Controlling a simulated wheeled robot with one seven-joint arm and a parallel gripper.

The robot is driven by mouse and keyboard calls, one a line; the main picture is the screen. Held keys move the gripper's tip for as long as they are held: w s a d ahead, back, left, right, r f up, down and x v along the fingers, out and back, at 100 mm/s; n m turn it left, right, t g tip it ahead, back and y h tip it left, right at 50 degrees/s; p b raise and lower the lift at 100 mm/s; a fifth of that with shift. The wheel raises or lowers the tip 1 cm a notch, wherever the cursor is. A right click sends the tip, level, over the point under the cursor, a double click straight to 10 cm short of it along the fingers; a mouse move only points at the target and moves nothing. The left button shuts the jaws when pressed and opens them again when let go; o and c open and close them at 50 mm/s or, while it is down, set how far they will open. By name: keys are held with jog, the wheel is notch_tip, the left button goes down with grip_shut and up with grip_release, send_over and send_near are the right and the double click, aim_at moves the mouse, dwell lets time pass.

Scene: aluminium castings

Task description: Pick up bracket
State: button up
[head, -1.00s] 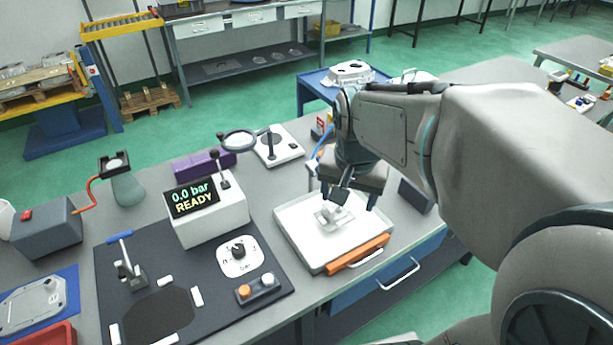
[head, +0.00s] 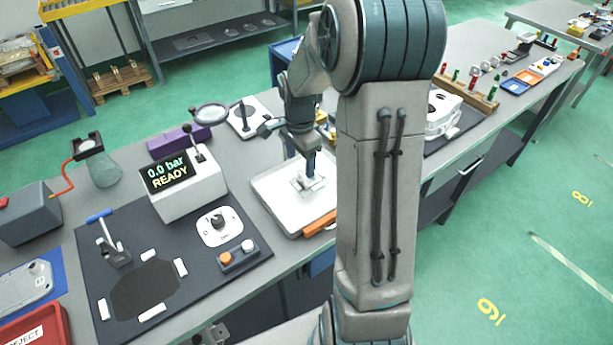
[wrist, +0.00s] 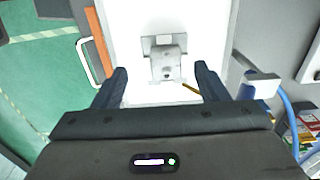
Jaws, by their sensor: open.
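The bracket (head: 309,182) is a small light-grey metal piece lying in a white tray (head: 273,198) on the bench. In the wrist view the bracket (wrist: 165,62) shows a flat plate and a raised block with holes, lying in the white tray (wrist: 207,25). My gripper (head: 311,168) is above the tray, close to the bracket. In the head view my gripper partly hides the bracket.
The tray has an orange handle strip (head: 320,223) at its front edge. A pressure display box (head: 188,190) stands left of the tray. A magnifier (head: 211,114) stands behind. A blue hose (wrist: 291,122) and small packets (wrist: 308,127) lie right of my gripper.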

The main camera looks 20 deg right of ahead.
aim_at(301, 173)
notch_tip(301, 173, down, 3)
jog(key=shift+f, duration=0.1)
jog(key=shift+w+d+f+p, duration=0.15)
jog(key=shift+f+p, duration=0.2)
jog(key=shift+f, duration=0.5)
jog(key=shift+w+f+p, duration=0.15)
jog(key=shift+f+p, duration=0.2)
jog(key=shift+f, duration=0.55)
jog(key=shift+w+d+f+p, duration=0.15)
jog(key=shift+f+p, duration=0.2)
jog(key=shift+f, duration=0.5)
jog(key=c, duration=1.2)
jog(key=shift+r, duration=0.1)
